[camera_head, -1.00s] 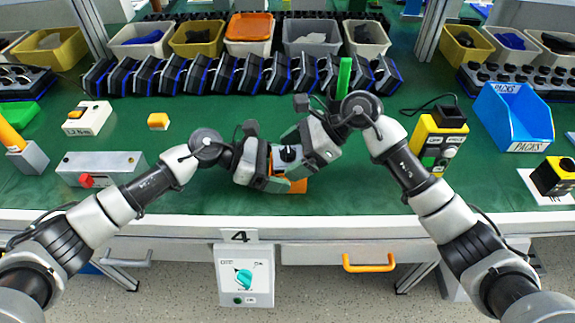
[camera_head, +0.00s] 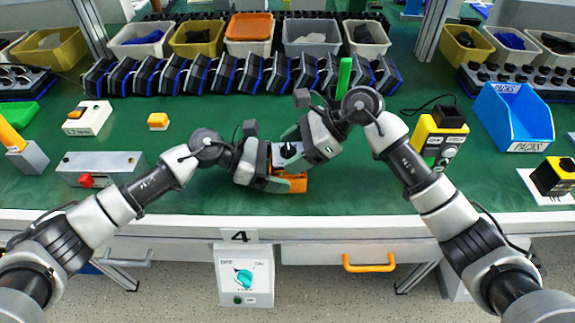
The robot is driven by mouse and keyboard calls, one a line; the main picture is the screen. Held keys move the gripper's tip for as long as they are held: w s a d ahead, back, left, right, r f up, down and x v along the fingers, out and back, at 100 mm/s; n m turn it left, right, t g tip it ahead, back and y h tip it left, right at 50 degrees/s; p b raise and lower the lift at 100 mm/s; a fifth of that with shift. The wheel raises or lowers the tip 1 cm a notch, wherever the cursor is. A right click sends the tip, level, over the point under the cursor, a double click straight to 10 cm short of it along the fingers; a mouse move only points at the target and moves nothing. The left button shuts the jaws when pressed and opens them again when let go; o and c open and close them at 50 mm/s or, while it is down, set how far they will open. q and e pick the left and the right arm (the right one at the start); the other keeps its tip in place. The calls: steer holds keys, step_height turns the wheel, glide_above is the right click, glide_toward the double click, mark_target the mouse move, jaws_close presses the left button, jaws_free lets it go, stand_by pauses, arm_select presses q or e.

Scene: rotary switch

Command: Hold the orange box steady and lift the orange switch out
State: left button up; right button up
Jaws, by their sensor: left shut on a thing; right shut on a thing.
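The orange box (camera_head: 297,184) sits on the green table top near the front edge, between my two grippers. A switch with a white plate and a dark knob (camera_head: 288,150) shows just above the box; its orange part cannot be made out. My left gripper (camera_head: 280,181) comes in from the left, low, and is shut on the orange box. My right gripper (camera_head: 291,153) comes in from the upper right and is shut on the switch. The fingers hide much of both things, and I cannot tell whether switch and box still touch.
A row of black and blue devices (camera_head: 240,76) and several bins (camera_head: 312,37) stand at the back. A yellow button box (camera_head: 436,140) and a blue PACKS bin (camera_head: 513,115) are at the right. A grey box with a red knob (camera_head: 103,168) lies at the left.

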steer(key=shift+r, duration=3.3)
arm_select(q)
steer(key=o, duration=0.8)
steer(key=v, duration=1.2)
steer(key=shift+f, duration=0.1)
